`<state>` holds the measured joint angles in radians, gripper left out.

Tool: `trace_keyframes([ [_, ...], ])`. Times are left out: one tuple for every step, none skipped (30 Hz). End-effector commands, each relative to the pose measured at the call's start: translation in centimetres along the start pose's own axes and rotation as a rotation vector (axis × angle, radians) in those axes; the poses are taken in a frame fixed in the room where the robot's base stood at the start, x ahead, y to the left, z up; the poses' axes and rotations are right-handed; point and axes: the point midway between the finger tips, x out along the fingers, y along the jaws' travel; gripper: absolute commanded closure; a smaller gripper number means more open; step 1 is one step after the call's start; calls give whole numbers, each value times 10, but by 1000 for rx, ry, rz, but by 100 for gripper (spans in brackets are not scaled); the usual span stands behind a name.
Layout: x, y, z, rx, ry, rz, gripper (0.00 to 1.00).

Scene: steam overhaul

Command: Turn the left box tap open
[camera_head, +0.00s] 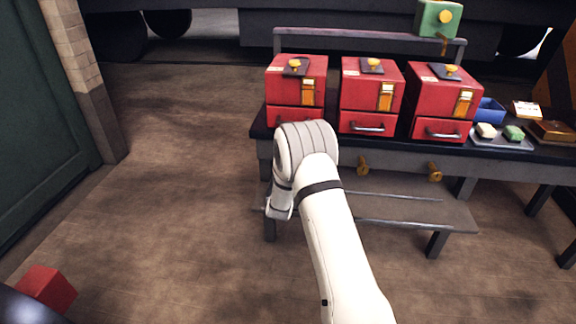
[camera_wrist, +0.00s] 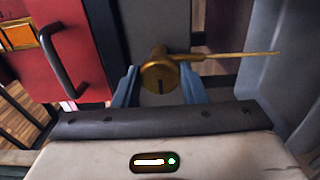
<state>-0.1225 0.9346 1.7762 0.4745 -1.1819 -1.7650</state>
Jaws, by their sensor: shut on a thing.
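In the wrist view, a brass tap (camera_wrist: 158,75) with a round, slotted end sits between the two blue-grey fingers of my gripper (camera_wrist: 160,86). The fingers are shut on it, one on each side. Its thin lever (camera_wrist: 232,55) sticks out to the right, past the right finger. In the head view my arm hides this tap and my fingers. Two other brass taps show under the bench front, a middle one (camera_head: 363,165) and a right one (camera_head: 434,172).
Three red boxes stand on the bench: left (camera_head: 297,85), middle (camera_head: 371,90) and right (camera_head: 443,98). A blue bin (camera_head: 490,110) and a tray (camera_head: 488,143) sit at the right. A low shelf (camera_head: 400,210) lies below. A red block (camera_head: 46,288) is at lower left.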

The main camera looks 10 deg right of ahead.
Motion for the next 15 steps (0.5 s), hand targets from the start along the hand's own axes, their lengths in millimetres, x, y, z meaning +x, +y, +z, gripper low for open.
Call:
trace_keyframes([
  [1, 3, -4, -6, 8, 5, 85],
  [1, 3, -4, -9, 7, 5, 85],
  [1, 3, -4, -11, 7, 5, 85],
  [1, 3, -4, -12, 7, 6, 85],
  [1, 2, -4, -13, 7, 6, 85],
  [1, 2, -4, -14, 7, 6, 85],
  [1, 2, -4, -14, 7, 6, 85],
  [1, 2, -3, -14, 7, 6, 85],
  [1, 2, -3, -14, 7, 6, 85],
  [1, 2, -3, -14, 7, 6, 85],
  [1, 2, -3, -14, 7, 6, 85],
  [1, 2, -3, -14, 7, 6, 85],
  [1, 2, -3, -13, 7, 6, 85],
  [1, 2, -3, -13, 7, 5, 85],
  [1, 2, -3, -13, 7, 5, 60],
])
